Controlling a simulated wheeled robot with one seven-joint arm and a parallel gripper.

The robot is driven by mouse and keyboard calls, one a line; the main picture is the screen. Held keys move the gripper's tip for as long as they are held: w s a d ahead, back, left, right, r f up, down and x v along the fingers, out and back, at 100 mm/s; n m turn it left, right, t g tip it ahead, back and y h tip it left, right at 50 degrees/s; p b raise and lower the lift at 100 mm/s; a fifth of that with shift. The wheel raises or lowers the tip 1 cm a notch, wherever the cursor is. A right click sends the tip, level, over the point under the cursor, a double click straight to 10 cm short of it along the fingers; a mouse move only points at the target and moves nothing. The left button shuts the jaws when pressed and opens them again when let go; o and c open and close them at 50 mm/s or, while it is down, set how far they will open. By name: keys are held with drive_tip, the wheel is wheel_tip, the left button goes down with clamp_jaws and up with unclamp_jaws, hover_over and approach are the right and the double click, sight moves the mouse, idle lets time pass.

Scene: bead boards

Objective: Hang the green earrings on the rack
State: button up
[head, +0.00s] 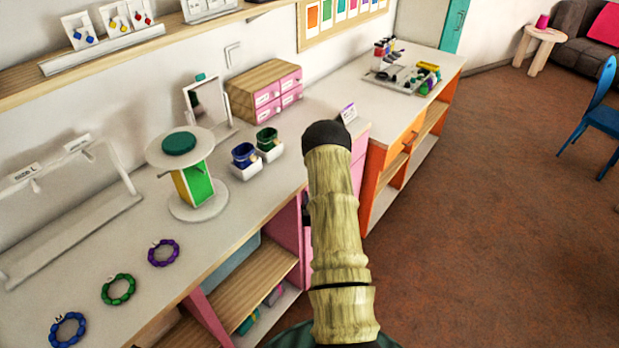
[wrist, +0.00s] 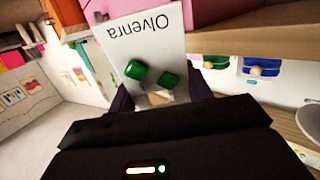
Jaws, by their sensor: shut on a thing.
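The green earrings (wrist: 152,78) are two green faceted stones on a white card (wrist: 155,35) that reads "Olvenra", upside down in the wrist view. My gripper (wrist: 160,97) is shut on the lower part of this card, with a dark finger on each side. In the head view my arm hides the gripper and the earrings. A white ledge rack (head: 105,50) on the wall shelf at upper left holds cards with blue, red and yellow earrings. A white bar stand (head: 75,215) with size labels stands on the counter below; I cannot tell which is the rack meant.
Blue, green and purple bracelets (head: 118,289) lie along the counter's front. A round white stand (head: 198,205), a mirror (head: 205,102), two small cups (head: 243,168) and a pink drawer box (head: 285,95) stand behind. Open brown floor (head: 480,220) lies at right.

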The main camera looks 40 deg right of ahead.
drive_tip(key=a+f+n+t+y+b, duration=0.1)
drive_tip(key=a+f+y+b, duration=0.15)
drive_tip(key=a+f, duration=0.6)
drive_tip(key=a+f+n+y+b, duration=0.15)
drive_tip(key=a+f+b, duration=0.3)
drive_tip(key=f, duration=0.75)
drive_tip(key=w+a+r+n+y, duration=0.1)
drive_tip(key=w+a+r+y, duration=0.1)
drive_tip(key=a, duration=0.5)
drive_tip(key=w+a+r+n+t+y, duration=0.1)
drive_tip(key=w+a+r+n, duration=0.1)
drive_tip(key=a+r, duration=0.4)
drive_tip(key=shift+w+a+y, duration=0.4)
drive_tip(key=shift+w+a, duration=0.5)
drive_tip(key=shift+a, duration=0.25)
drive_tip(key=shift+d, duration=0.1)
